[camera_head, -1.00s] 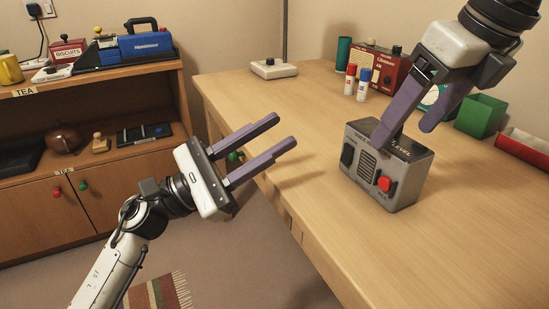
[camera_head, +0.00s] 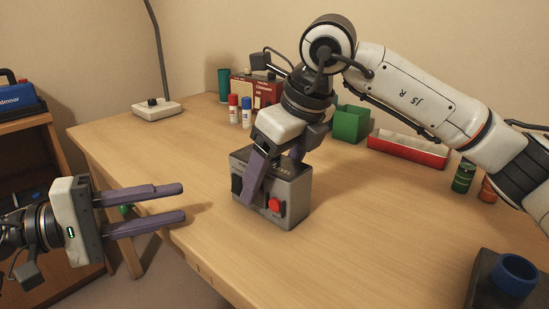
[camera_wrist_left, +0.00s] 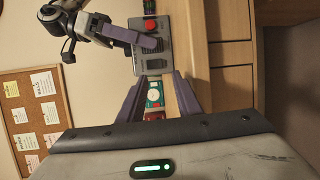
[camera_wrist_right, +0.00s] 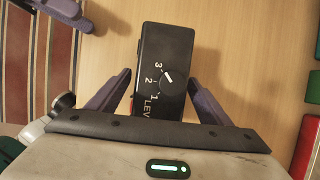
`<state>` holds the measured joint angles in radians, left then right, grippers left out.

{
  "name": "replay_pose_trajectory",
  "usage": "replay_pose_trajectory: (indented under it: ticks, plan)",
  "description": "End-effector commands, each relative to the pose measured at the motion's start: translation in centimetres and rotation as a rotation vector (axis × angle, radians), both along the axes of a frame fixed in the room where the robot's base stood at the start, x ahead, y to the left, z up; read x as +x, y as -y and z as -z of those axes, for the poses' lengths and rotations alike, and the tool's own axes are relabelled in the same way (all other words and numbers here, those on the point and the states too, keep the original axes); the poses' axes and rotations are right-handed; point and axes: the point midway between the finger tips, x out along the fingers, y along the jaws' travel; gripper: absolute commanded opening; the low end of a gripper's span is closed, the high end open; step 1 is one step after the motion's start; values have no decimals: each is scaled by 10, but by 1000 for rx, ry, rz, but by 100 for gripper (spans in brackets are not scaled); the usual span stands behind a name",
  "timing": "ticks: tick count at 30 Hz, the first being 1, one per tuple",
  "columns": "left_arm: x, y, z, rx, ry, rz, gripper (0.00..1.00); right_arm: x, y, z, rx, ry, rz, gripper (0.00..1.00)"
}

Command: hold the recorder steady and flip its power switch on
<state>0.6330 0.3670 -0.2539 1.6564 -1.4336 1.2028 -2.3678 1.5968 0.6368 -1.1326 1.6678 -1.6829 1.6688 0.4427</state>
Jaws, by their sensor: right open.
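The recorder (camera_head: 293,204) is a grey box with a black top, a speaker grille, a red button and a dark switch on its front. It stands upright on the desk. My right gripper (camera_head: 275,178) is open and comes down over it, one finger in front of the face, the other behind. In the right wrist view, the recorder's top (camera_wrist_right: 166,80) with its white-marked level dial lies between the open fingers (camera_wrist_right: 160,90). My left gripper (camera_head: 182,202) is open and empty, left of the recorder past the desk's edge; the recorder also shows in the left wrist view (camera_wrist_left: 150,62).
Glue sticks (camera_head: 240,110), a red radio (camera_head: 262,92) and a green box (camera_head: 350,123) stand behind the recorder. A red-edged tray (camera_head: 408,150) lies back right, a dark block with a blue ring (camera_head: 512,275) front right. The desk between the left gripper and recorder is clear.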

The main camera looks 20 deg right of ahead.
Motion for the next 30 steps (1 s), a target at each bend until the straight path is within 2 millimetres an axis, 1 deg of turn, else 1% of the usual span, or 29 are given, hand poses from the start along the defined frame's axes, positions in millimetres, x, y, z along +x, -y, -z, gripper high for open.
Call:
replay_pose_trajectory:
  ticks: [1,6,10,16,17,24,26,27,29,30]
  plan:
    - [0,0,0,-1,-1,0,31,2,-2,7,0,-1,0,73]
    - [0,0,0,-1,-1,0,31,7,-5,21,0,0,-1,73]
    - [0,0,0,-1,-2,0,31,9,-6,25,0,0,-1,73]
    - [0,0,0,-1,-2,0,31,9,-6,25,0,1,-1,73]
    - [0,0,0,-1,-2,0,31,9,-6,25,0,1,-1,71]
    - [0,0,0,-1,-2,0,31,9,-6,24,0,1,-1,30]
    - [0,0,0,-1,-2,0,31,9,-6,24,0,1,-1,20]
    - [0,0,0,-1,-2,0,28,9,-6,24,0,1,-1,17]
    - [0,0,0,0,-3,-3,18,9,-6,24,0,1,-1,17]
    - [-1,-2,1,2,-4,-12,11,9,-6,24,0,1,-1,17]
